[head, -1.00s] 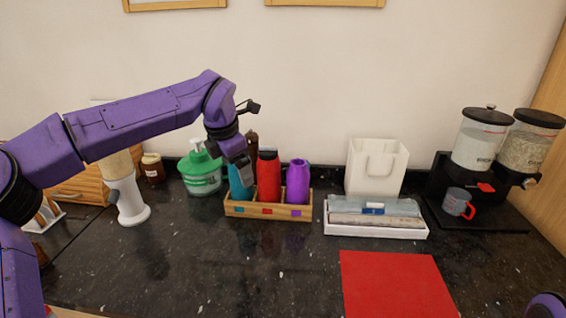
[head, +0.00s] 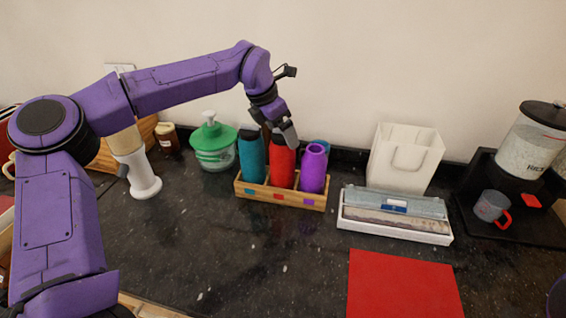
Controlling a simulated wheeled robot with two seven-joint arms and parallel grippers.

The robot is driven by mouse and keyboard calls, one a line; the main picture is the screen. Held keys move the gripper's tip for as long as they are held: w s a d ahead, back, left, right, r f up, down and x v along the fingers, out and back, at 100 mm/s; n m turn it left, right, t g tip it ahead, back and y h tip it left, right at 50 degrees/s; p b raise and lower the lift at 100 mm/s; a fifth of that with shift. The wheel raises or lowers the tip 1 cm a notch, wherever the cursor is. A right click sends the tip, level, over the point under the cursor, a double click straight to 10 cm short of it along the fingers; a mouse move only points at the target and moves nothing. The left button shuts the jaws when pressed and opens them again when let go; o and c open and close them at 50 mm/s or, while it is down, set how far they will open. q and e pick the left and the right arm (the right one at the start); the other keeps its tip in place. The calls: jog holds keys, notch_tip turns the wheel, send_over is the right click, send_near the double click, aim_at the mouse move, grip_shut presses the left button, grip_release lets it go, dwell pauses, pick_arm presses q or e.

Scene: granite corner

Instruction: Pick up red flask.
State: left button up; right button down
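The red flask (head: 281,165) stands upright in the middle of a wooden holder (head: 262,194), between a teal flask (head: 252,158) on its left and a purple flask (head: 313,169) on its right. My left gripper (head: 289,136) is at the top of the red flask, pointing down, and covers part of its cap. I cannot tell whether its fingers are around the flask or in front of it, nor whether they touch it. My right gripper is not in view.
A green dispenser (head: 213,145) stands left of the holder. A white tray (head: 393,229) with boxes and a white bag (head: 405,160) are to the right. A red mat (head: 402,285) lies in front. The dark counter before the holder is clear.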

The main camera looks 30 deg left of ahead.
pick_arm(q)
jog(key=shift+w+d+f, duration=0.15)
jog(key=shift+w+f, duration=0.05)
jog(key=shift+f, duration=0.45)
jog(key=shift+r, duration=0.1)
grip_shut()
